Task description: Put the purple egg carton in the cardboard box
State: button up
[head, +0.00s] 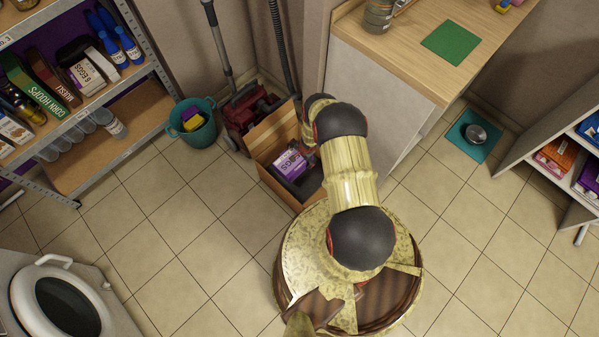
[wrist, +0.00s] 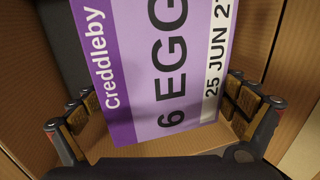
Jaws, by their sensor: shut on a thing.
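The purple egg carton (head: 289,163) has a white and lilac label and sits within the cardboard box (head: 276,131) in the head view. In the wrist view the carton (wrist: 165,60) fills the upper middle, its "6 EGGS" label facing the camera. My gripper (wrist: 160,98) has one finger on each side of the carton and is shut on it. Brown cardboard walls of the box (wrist: 287,45) surround the fingers. In the head view my arm hides part of the box and most of my gripper. I cannot tell whether the carton touches the box floor.
A red vacuum cleaner (head: 244,111) and a teal bucket (head: 194,132) stand left of the box. A white cabinet with a wooden top (head: 400,60) stands close on its right. Stocked shelves (head: 110,150) are at the left. The tiled floor (head: 190,210) between is clear.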

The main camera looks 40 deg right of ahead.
jog(key=b+x, duration=0.3)
jog(key=shift+s+d+f, duration=0.1)
jog(key=shift+s+f, duration=0.15)
jog(key=shift+f, duration=0.2)
notch_tip(320, 180, down, 10)
jog(key=b, duration=0.5)
jog(key=shift+b, duration=0.4)
jog(key=o, duration=0.7)
jog(key=shift+f, duration=0.1)
